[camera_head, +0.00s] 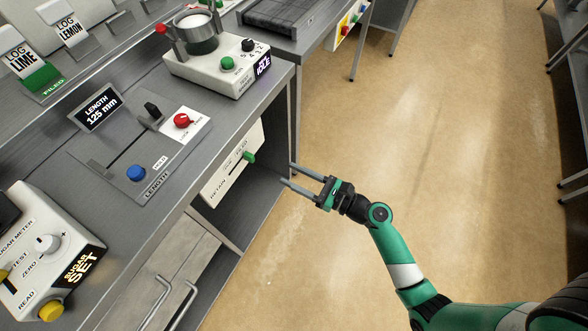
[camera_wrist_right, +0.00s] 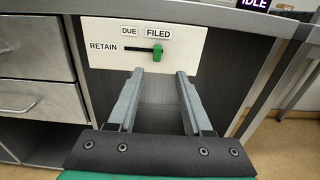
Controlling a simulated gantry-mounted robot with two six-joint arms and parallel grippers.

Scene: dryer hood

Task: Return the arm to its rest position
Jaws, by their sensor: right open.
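My right gripper (camera_head: 287,176) is open and empty in front of the bench, in the head view at centre. In the right wrist view its two grey fingers (camera_wrist_right: 160,76) stand apart with nothing between them. Beyond them is a white panel (camera_wrist_right: 105,58) marked RETAIN, DUE and FILED, with a green slider handle (camera_wrist_right: 157,53) at the FILED end of its slot. The handle also shows in the head view (camera_head: 249,157). The fingers look apart from the handle. My left gripper is not in view.
The grey bench (camera_head: 150,235) carries a LENGTH panel with a red knob (camera_head: 182,120) and a blue button (camera_head: 136,173), a white IDLE unit (camera_head: 215,73) and a sugar meter (camera_head: 38,245). Drawers (camera_wrist_right: 35,97) with handles sit below. The floor (camera_head: 440,130) to the right is clear.

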